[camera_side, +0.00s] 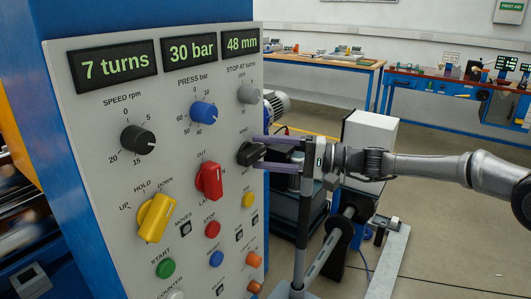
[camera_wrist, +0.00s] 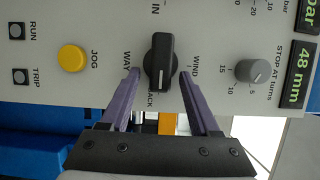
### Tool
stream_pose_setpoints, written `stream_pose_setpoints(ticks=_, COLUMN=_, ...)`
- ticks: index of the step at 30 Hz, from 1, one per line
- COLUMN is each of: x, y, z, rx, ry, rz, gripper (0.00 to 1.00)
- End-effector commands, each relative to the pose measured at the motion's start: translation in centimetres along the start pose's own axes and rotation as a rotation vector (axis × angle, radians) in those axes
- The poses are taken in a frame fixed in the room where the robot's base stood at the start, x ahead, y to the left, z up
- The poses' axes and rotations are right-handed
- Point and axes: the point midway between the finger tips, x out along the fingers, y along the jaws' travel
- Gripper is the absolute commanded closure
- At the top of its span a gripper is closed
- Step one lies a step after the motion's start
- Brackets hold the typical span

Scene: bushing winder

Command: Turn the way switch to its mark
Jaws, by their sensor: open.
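The way switch is a black knob with a raised bar grip (camera_wrist: 159,62); it also shows in the side view (camera_side: 247,154). My gripper (camera_wrist: 159,72) is open, with one purple finger on each side of the knob and gaps visible. In the side view my gripper (camera_side: 257,151) reaches the panel from the right, one finger above the knob and one below. I cannot tell which label is the mark.
On the panel (camera_side: 95,200), the red OUT/IN switch (camera_side: 209,180) is left of the way switch. The yellow JOG button (camera_wrist: 72,58) and grey STOP AT knob (camera_wrist: 253,71) are close by.

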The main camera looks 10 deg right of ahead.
Motion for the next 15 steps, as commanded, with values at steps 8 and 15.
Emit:
stream_pose_setpoints(ticks=8, x=-4.2, y=-0.1, z=-0.1, rx=0.001, ry=0.004, rz=0.0, gripper=0.38)
stream_pose_setpoints(ticks=15, x=-9.4, y=0.0, z=-0.1, rx=0.002, ry=0.004, rz=0.0, gripper=0.38)
